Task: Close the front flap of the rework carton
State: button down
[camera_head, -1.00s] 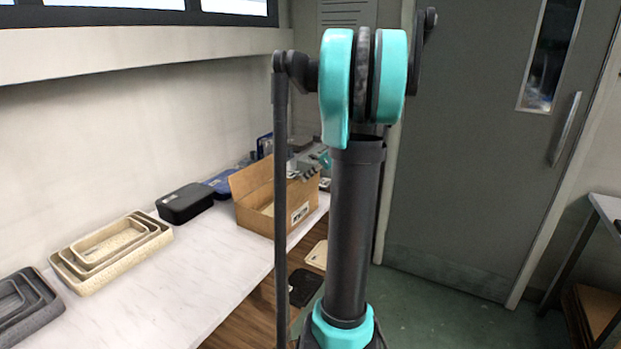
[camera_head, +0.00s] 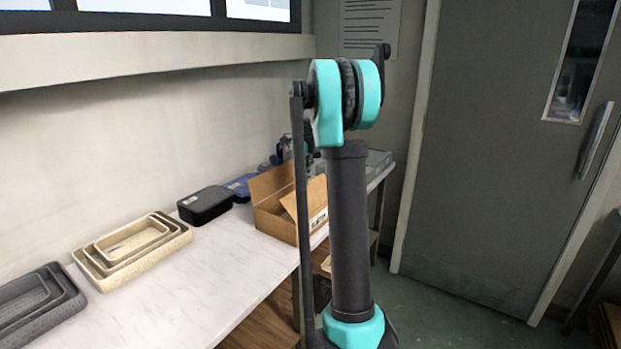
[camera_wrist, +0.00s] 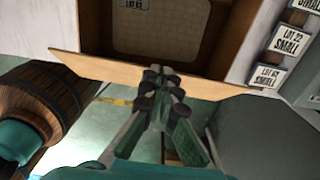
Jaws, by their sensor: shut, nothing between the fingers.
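The rework carton (camera_head: 274,225) is an open brown cardboard box on the white table in the head view. One flap (camera_head: 268,184) stands up at its back left; another tan panel (camera_head: 317,192) slants up on its right, partly behind my arm. In the wrist view a tan flap (camera_wrist: 95,70) crosses the picture in front of the dark open inside (camera_wrist: 100,40). My gripper (camera_wrist: 160,78) is shut and empty, its fingertips overlapping this flap in the picture. I cannot tell whether they touch it. In the head view my arm hides the gripper.
A black case (camera_head: 205,205) and beige nested trays (camera_head: 95,272) stand left of the carton, with grey trays (camera_head: 68,300) nearer. A barrel-like wooden thing (camera_wrist: 35,100) shows left in the wrist view. Labels reading SMALL (camera_wrist: 285,45) are at right. Bare tabletop lies before the carton.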

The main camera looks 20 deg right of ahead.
jog(key=w+a+f, duration=0.2)
jog(key=w+f, duration=0.1)
jog(key=f, duration=0.3)
jog(key=shift+w+a+f, duration=0.35)
jog(key=shift+w+a, duration=0.05)
dwell(0.3)
jog(key=shift+s+f, duration=0.1)
dwell(0.4)
